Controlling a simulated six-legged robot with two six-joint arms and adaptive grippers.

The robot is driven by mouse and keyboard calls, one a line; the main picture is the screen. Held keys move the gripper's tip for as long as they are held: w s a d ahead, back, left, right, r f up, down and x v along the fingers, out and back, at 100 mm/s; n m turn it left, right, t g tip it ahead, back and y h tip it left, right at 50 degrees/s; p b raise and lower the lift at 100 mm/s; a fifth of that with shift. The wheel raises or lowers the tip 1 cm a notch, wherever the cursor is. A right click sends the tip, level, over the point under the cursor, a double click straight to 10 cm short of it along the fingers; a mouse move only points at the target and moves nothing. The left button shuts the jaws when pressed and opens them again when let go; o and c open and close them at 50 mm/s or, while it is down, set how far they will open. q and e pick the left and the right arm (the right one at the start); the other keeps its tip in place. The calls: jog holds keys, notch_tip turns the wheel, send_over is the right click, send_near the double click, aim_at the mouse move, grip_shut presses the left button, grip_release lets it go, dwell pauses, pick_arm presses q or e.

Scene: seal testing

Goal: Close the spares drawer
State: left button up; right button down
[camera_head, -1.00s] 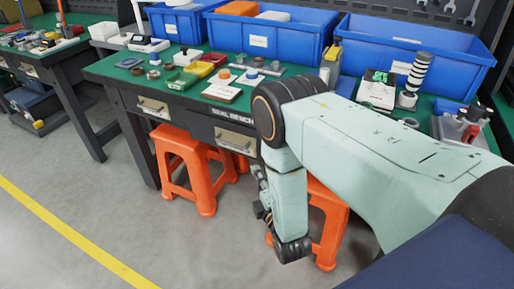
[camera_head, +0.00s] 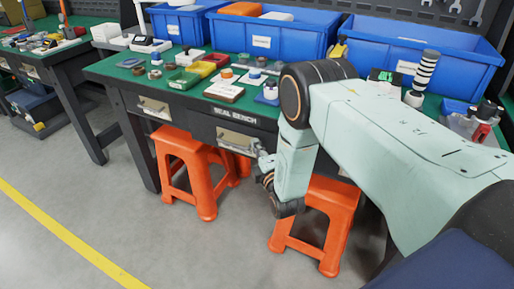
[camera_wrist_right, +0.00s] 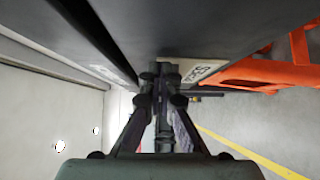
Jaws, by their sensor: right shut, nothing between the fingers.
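The spares drawer (camera_head: 236,139) is in the front of the seal bench, with a pale label plate and a bar handle. In the right wrist view, a dark panel with a pale label (camera_wrist_right: 203,71) ending in "RES" lies just beyond the fingers. How far the drawer stands out is hard to tell. My right gripper (camera_head: 262,158) is at the right end of this drawer front; it is shut and empty. Its fingers also show in the right wrist view (camera_wrist_right: 163,78), close to the panel; contact cannot be told. My left gripper is out of view.
Another drawer (camera_head: 154,107) is further left in the bench. Orange stools (camera_head: 203,187) stand under and before the bench, one (camera_head: 322,246) just below my right arm. Blue bins (camera_head: 272,37) and small parts sit on the green top.

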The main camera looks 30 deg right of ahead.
aim_at(268, 143)
jog(key=w+d, duration=0.1)
jog(key=d, duration=0.1)
jog(key=w+d+b, duration=0.1)
jog(key=w+d, duration=0.1)
jog(key=shift+f, duration=0.1)
jog(key=shift+w+d+r, duration=0.1)
jog(key=shift+d+r, duration=0.1)
jog(key=shift+r, duration=0.1)
